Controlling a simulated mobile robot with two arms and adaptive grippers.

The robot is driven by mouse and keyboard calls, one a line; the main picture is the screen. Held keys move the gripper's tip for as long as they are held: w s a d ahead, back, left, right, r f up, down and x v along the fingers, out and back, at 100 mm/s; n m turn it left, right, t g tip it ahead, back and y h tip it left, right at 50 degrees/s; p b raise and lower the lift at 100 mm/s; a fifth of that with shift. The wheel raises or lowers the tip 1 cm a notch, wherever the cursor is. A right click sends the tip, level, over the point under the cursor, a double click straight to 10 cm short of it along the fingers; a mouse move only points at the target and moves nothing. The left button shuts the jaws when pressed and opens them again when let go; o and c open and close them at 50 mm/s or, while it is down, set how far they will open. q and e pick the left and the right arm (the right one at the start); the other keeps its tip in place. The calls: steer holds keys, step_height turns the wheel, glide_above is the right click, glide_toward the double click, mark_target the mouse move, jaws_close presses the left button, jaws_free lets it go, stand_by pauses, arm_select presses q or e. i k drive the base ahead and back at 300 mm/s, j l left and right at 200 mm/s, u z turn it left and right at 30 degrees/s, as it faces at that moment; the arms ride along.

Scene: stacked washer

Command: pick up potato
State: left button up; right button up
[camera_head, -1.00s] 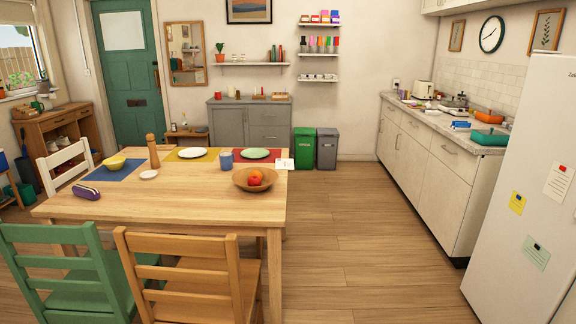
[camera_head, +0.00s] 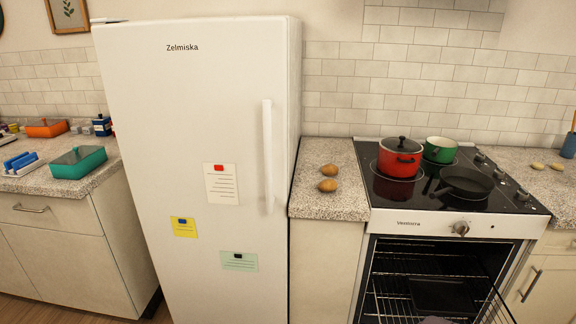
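Two brown potatoes lie close together on the speckled counter (camera_head: 325,205) between the fridge and the stove. The nearer potato (camera_head: 327,185) sits just in front of the farther potato (camera_head: 329,170). Two paler, smaller oval items, perhaps potatoes too, lie on the counter right of the stove: one (camera_head: 537,166) and another (camera_head: 557,166). Neither of my grippers is in view.
A white fridge (camera_head: 200,130) stands left of the potatoes. The stove holds a red pot (camera_head: 399,157), a green pot (camera_head: 440,149) and a dark pan (camera_head: 466,182). The oven below appears open, with racks (camera_head: 400,300) showing. Containers stand on the left counter.

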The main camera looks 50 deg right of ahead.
mark_target(329, 185)
steer(key=i+z, duration=0.4)
steer(key=i+j+z, duration=0.15)
steer(key=i+z, duration=0.2)
steer(key=i+j+z, duration=0.2)
steer(key=z, duration=0.2)
steer(key=i+j+z, duration=0.35)
